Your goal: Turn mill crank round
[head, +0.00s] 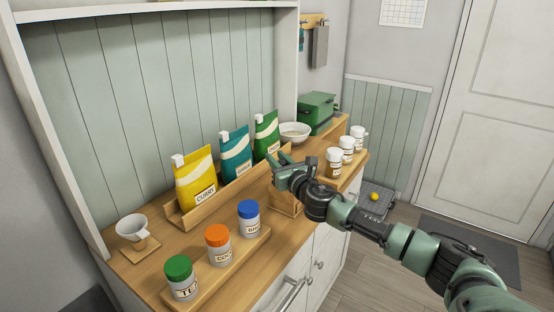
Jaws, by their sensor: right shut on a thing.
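The mill (287,204) appears as a wooden box near the front edge of the counter, mostly hidden behind my right gripper and wrist. My right gripper (280,166) is above the mill, shut on what appears to be its crank. The crank itself is hidden by the fingers, so its angle cannot be told. My left gripper is not in view.
The counter (137,285) holds yellow, teal and green pouches (195,182) in a wooden rack, a cup (133,228), lidded jars (219,245), a bowl (294,132), a green box (318,112) and small white-capped jars (347,148). Floor to the right is mostly free.

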